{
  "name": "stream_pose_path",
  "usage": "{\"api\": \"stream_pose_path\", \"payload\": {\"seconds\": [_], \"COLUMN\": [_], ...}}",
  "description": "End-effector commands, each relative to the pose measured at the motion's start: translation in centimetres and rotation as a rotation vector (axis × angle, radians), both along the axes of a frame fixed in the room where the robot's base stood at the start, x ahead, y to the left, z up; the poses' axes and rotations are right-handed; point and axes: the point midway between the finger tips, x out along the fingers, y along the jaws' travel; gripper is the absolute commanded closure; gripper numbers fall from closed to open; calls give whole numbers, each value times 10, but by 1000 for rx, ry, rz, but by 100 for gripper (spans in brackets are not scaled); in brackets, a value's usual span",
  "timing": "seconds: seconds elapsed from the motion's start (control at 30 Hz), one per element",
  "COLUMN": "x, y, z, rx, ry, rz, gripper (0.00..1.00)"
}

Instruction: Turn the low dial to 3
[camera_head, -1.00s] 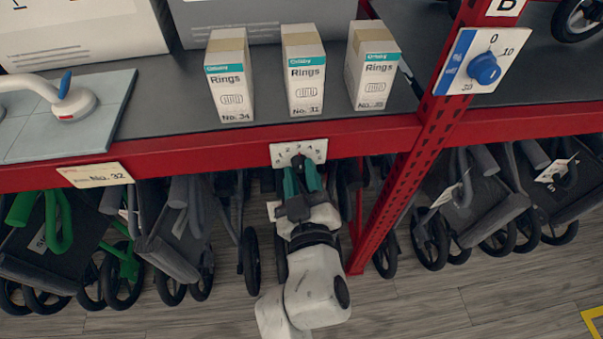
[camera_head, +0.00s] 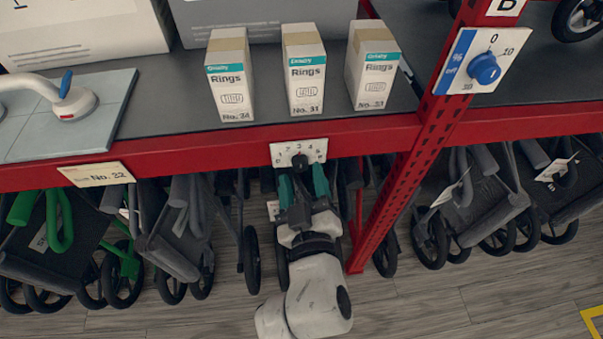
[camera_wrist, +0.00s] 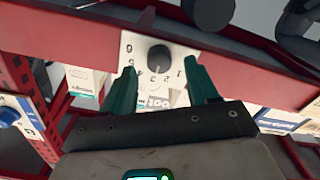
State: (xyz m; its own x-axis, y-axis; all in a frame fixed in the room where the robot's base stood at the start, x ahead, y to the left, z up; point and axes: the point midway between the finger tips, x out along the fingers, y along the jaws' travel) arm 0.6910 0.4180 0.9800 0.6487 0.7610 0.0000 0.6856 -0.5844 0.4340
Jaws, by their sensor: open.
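The low dial is a black knob (camera_head: 299,161) on a white numbered plate (camera_head: 316,150), fixed to the red shelf edge below the boxes. In the head view the knob's upper end lies near the 3 at the top of the plate. In the wrist view the knob (camera_wrist: 159,57) shows beyond the fingertips, on the plate (camera_wrist: 130,45) seen upside down. My gripper (camera_head: 304,180) has teal fingers, spread apart and empty, just below and in front of the knob. In the wrist view my gripper (camera_wrist: 161,78) has clear space between its fingers, which appear apart from the knob.
A blue dial (camera_head: 484,69) is on a white plate on the red post (camera_head: 410,165) to the right. Several Rings boxes (camera_head: 304,80) stand on the shelf above.

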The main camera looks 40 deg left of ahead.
Motion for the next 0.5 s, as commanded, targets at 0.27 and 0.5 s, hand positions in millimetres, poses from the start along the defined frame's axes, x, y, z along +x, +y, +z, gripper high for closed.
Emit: {"api": "stream_pose_path", "payload": {"seconds": [0.27, 0.5], "x": [-35, -55], "y": [-40, -64], "z": [-1, -1], "rx": [0, 0], "ry": [4, 3], "rz": [0, 0], "gripper": [41, 41]}}
